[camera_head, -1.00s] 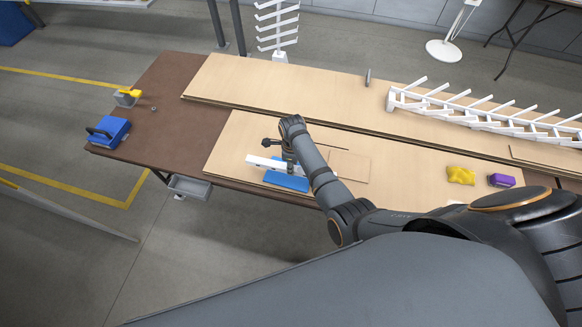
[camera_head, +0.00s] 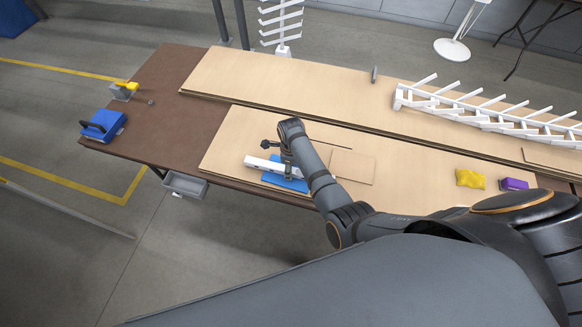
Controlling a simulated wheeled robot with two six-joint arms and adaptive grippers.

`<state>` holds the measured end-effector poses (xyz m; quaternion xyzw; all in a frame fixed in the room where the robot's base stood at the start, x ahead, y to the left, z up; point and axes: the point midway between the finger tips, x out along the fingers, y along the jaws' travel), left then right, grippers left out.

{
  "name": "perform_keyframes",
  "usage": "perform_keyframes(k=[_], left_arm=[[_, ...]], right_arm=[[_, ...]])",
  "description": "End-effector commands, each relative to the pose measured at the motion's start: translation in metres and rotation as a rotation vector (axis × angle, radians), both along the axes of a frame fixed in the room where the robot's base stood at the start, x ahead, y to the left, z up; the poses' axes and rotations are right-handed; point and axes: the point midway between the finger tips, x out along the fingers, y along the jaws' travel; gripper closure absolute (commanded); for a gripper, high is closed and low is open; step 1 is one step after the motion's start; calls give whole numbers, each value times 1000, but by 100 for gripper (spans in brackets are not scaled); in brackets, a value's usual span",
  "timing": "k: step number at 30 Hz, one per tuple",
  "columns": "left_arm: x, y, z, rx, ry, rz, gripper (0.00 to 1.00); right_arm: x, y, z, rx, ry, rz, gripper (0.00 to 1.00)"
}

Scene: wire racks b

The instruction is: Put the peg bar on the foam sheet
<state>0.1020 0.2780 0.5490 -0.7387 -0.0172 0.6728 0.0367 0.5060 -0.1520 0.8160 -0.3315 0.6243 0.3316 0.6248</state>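A white bar, which looks like the peg bar (camera_head: 260,163), lies over the blue foam sheet (camera_head: 283,183) on the pale board. Its left end sticks out past the sheet. My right arm comes in from the right, and its gripper (camera_head: 288,160) is down at the middle of the bar. The wrist and the small size hide whether the fingers close on the bar. I cannot tell whether the bar touches the sheet or hangs just above it. My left gripper is out of view.
A thin tan sheet (camera_head: 352,166) lies right of the foam sheet. A yellow object (camera_head: 470,179) and a purple block (camera_head: 514,184) lie further right. A white pegged rack (camera_head: 490,118) stands at the back right. A blue tool (camera_head: 102,126) is on the brown table's left end.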

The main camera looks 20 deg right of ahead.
Motion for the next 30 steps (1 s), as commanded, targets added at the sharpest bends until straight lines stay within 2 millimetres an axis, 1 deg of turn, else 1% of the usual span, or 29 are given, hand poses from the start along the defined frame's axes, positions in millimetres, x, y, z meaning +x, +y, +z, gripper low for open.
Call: perform_keyframes(k=[1, 3, 5, 6, 8, 15, 18, 21, 23, 27, 30], left_arm=[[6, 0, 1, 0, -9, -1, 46], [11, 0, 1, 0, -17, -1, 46], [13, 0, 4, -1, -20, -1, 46], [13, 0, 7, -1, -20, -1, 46], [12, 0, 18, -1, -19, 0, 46], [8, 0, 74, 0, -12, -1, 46], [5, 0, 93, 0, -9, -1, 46], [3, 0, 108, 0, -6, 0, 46], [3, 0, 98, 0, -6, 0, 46], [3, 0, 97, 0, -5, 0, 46], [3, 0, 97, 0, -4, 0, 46]], right_arm=[[0, 0, 0, 0, 0, 0, 50], [0, 0, 1, 0, 0, 0, 50], [0, 0, 4, 1, -1, 0, 50], [0, 0, 8, 0, -1, 0, 50], [0, 0, 19, 1, -1, 0, 50], [0, 0, 73, 0, 0, 0, 50], [0, 0, 92, 0, 0, 0, 50], [0, 0, 106, 0, 0, 0, 50], [1, 0, 107, 1, -4, 0, 50], [0, 0, 120, 0, -1, 0, 50], [0, 0, 124, -1, 1, 0, 50]])
